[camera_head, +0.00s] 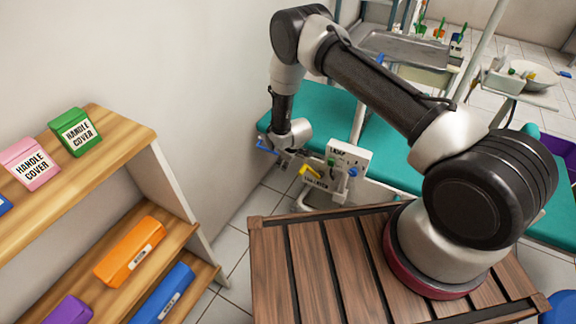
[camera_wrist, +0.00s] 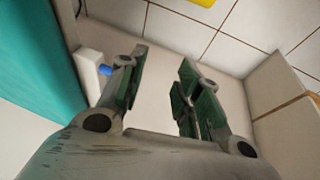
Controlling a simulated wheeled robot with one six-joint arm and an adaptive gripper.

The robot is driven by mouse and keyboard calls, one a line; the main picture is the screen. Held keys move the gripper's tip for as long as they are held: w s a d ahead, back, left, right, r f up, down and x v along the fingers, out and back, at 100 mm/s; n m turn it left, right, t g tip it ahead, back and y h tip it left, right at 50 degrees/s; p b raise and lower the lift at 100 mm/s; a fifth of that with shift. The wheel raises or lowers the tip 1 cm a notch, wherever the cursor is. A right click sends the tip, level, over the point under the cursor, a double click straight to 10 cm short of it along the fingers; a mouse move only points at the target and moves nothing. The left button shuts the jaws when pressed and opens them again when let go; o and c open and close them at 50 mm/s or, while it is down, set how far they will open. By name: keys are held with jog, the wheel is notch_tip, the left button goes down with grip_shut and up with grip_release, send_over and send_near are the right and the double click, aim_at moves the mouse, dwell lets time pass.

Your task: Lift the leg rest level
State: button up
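The teal dental chair (camera_head: 310,108) runs across the back of the head view. Its left end lies near the wall; I cannot tell for certain which section is the leg rest. A teal pad (camera_wrist: 30,60) fills the left of the wrist view. My gripper (camera_head: 284,158) points down beside the chair's near edge. In the wrist view my gripper (camera_wrist: 158,85) is open, with nothing visible between its green-padded fingers. A blue handle (camera_head: 266,148) shows just left of my gripper. A blue piece on a white block (camera_wrist: 90,72) is partly hidden behind the left finger.
A white control panel (camera_head: 349,160) with coloured knobs and a yellow lever (camera_head: 313,175) stands right of my gripper. A wooden shelf (camera_head: 125,138) with labelled boxes is at left, and the wall is close behind. Tiled floor (camera_head: 238,240) is free between shelf and wooden platform.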

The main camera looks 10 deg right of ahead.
jog(key=shift+s+d, duration=0.3)
jog(key=shift+s, duration=0.35)
jog(key=shift+s+d, duration=0.3)
jog(key=shift+s, duration=0.35)
